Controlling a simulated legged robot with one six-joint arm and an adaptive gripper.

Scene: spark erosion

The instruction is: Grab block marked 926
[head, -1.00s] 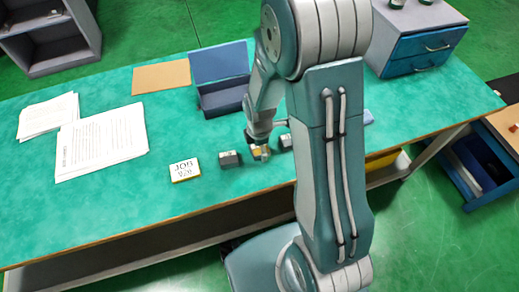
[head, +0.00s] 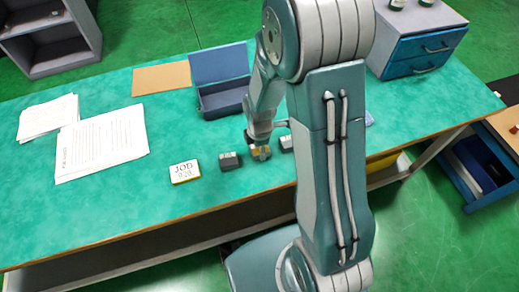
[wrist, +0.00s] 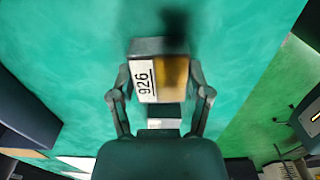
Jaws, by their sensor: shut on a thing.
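The block marked 926 (wrist: 144,82) shows in the wrist view, with a white label on one side and a brass-coloured part on the other. My gripper (wrist: 161,90) is shut on it, one finger at each side. In the head view my gripper (head: 260,149) is over the front part of the green table, and the held block (head: 261,155) is small and partly hidden by the fingers. I cannot tell whether the block touches the table.
A dark block (head: 230,161) stands just left of my gripper and another block (head: 286,142) just right, partly behind my arm. An open blue-grey box (head: 222,100) and papers (head: 103,142) lie behind and left.

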